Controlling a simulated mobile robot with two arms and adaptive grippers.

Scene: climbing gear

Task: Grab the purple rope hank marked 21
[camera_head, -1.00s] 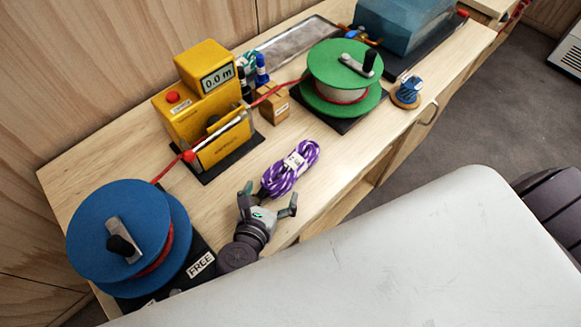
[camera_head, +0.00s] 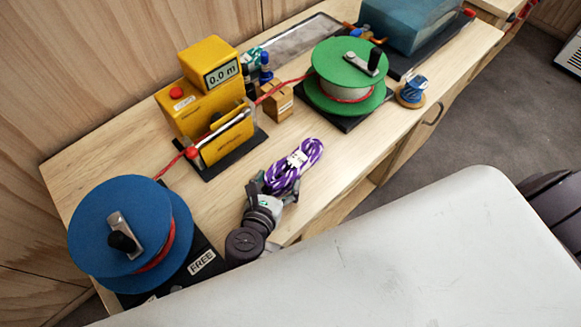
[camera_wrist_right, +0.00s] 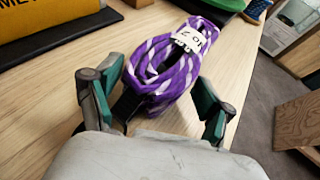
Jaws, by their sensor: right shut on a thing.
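The purple and white rope hank (camera_head: 298,163) lies on the wooden bench top with a white paper band around its middle. It also shows in the right wrist view (camera_wrist_right: 165,65), where the band's print is only partly visible and the full number cannot be read. My right gripper (camera_head: 277,188) is at the near end of the hank, with one finger on each side. In the right wrist view, the green-padded fingers flank the rope's near end, and the gripper is shut on it. My left gripper is not in view.
A blue reel (camera_head: 120,225) stands at the left on a black base marked FREE. A yellow meter (camera_head: 205,95) reading 0.0 m is behind. A green reel (camera_head: 345,80) stands beyond the hank. A small blue spool (camera_head: 411,92) is near the front edge. Red cord runs between the reels.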

